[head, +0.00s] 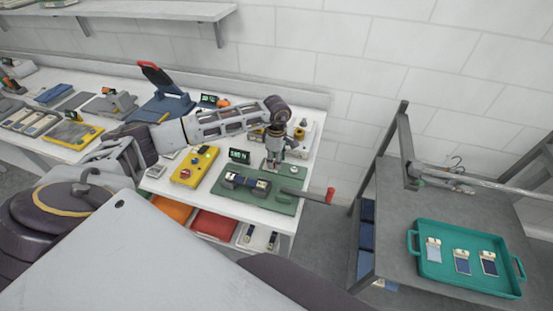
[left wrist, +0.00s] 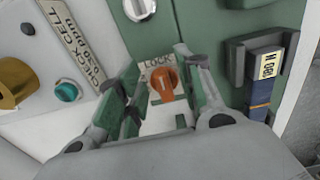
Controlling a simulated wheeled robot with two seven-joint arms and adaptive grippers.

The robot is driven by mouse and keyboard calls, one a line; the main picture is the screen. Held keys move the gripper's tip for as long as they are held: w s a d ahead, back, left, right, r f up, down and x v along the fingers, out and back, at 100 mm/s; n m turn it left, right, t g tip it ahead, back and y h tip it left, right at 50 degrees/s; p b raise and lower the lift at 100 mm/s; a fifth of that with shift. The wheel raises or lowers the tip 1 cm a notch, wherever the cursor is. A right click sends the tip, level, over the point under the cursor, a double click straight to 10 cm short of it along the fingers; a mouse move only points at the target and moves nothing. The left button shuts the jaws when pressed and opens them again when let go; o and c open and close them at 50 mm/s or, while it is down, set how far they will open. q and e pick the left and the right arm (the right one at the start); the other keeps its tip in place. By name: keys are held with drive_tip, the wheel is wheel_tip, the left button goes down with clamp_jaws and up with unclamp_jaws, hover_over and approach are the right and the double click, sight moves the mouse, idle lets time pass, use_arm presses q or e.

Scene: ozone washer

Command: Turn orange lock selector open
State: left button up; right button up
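The orange lock selector (left wrist: 165,83) shows in the left wrist view as a small orange knob beside a LOCK label (left wrist: 158,60). My left gripper (left wrist: 157,78) is open, with one finger on each side of the knob. Gaps show between the knob and the fingers; whether they touch lower down I cannot tell. In the head view my left gripper (head: 274,160) points down over the back of the green fixture (head: 258,201) and hides the selector. My right gripper is not in view.
A blue-and-black part (head: 245,184) sits on the fixture, and a red-handled lever (head: 329,196) sticks out at its right. A teal tray (head: 440,271) with several pieces lies on the cart at right.

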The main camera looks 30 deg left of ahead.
use_arm(q)
drive_tip(key=shift+f, duration=0.3)
clamp_jaws()
